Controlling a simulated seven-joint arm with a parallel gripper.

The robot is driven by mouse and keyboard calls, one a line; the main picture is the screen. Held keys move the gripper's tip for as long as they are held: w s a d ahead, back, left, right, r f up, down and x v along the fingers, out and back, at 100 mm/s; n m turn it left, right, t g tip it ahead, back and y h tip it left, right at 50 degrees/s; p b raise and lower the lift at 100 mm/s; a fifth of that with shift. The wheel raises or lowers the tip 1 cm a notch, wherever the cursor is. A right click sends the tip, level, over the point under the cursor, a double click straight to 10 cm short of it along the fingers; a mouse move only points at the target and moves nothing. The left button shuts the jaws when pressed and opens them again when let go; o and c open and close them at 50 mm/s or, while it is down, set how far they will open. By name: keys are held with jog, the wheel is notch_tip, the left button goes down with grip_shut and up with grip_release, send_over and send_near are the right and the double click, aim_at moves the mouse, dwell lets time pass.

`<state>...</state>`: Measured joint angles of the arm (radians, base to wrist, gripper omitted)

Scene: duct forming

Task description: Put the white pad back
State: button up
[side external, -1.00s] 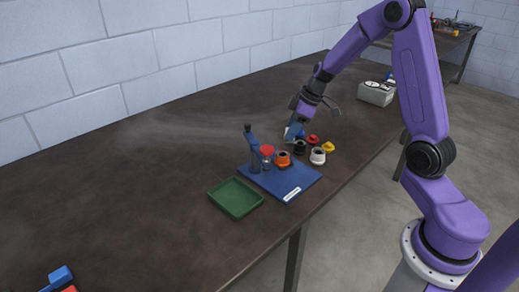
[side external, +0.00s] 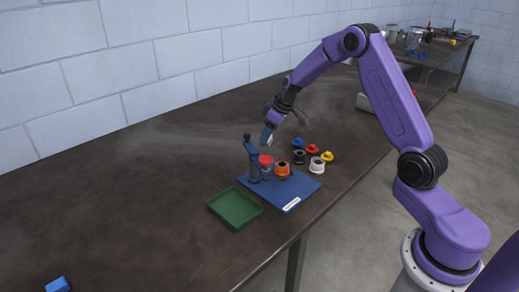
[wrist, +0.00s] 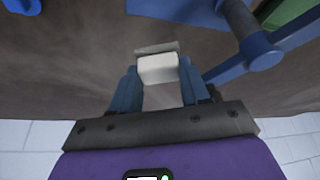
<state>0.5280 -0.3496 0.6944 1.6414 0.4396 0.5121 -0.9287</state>
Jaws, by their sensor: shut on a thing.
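My gripper (side external: 267,138) is shut on the white pad (wrist: 158,68). In the wrist view the pad is a small pale block between the two blue fingertips (wrist: 158,80). In the side view my gripper is above the table, close to the top of a blue upright post (side external: 252,160) on a blue base plate (side external: 292,205). The pad is too small to make out clearly there. A red-topped piece (side external: 266,161) stands beside the post. The wrist view shows a blue arm with a round end (wrist: 260,52) to the right of the pad, apart from it.
An orange ring (side external: 282,169) stands on the plate. Black (side external: 299,157), white (side external: 317,165), red (side external: 312,149), yellow (side external: 328,157) and blue (side external: 298,143) parts stand close behind and to the right. A green tray (side external: 235,208) lies in front. The table's left side is mostly clear.

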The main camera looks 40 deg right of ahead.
jog(key=w+f, duration=0.1)
jog(key=f, duration=0.1)
jog(key=w+f, duration=0.2)
jog(key=w+d+f, duration=0.1)
jog(key=w+f, duration=0.1)
jog(key=shift+w+f, duration=0.1)
jog(key=shift+f, duration=1.45)
jog(key=shift+f, duration=0.15)
jog(key=o, duration=1)
jog(key=v, duration=1.2)
